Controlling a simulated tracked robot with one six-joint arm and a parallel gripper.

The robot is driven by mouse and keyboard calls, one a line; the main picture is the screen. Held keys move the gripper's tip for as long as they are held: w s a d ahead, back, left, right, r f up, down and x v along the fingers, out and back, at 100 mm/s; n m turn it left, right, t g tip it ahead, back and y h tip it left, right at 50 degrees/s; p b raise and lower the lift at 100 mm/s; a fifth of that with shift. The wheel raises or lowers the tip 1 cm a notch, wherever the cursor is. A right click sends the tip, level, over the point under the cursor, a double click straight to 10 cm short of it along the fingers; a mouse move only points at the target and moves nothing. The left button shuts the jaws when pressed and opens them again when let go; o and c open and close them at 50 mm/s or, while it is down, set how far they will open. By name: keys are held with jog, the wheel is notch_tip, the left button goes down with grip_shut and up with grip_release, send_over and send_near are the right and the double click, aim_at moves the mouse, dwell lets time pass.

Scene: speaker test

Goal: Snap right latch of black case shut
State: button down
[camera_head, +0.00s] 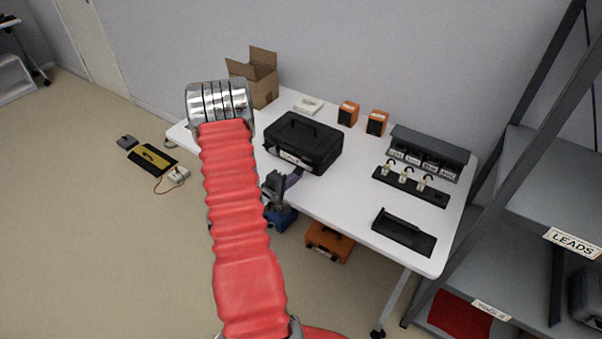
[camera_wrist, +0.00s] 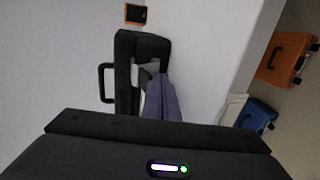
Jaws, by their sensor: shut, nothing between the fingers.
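The black case (camera_head: 312,140) lies closed-looking on the white table, with a dark handle on top and a pale label on its front. It also shows turned on its side in the wrist view (camera_wrist: 127,45). My gripper (camera_head: 296,175) is at the lower front side of the case, its purple-grey fingers pointing toward it. In the wrist view my gripper (camera_wrist: 154,78) is shut, with its tips overlapping the case front next to a light grey part. I cannot tell whether the tips touch the case. The right latch cannot be made out clearly, nor its position.
The white table (camera_head: 345,190) has free room right of the case. A cardboard box (camera_head: 262,88) and orange boxes (camera_head: 347,113) stand behind. A rack with hooked pieces (camera_head: 410,186) and a black tray (camera_head: 403,235) are at right. A grey shelf (camera_head: 555,190) stands beyond.

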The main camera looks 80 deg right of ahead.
jog(key=shift+w+a, duration=0.5)
jog(key=shift+a, duration=0.55)
jog(key=shift+w+a, duration=0.45)
jog(key=shift+a, duration=0.65)
jog(key=shift+w+a, duration=0.5)
jog(key=shift+a, duration=0.55)
jog(key=shift+s, duration=0.1)
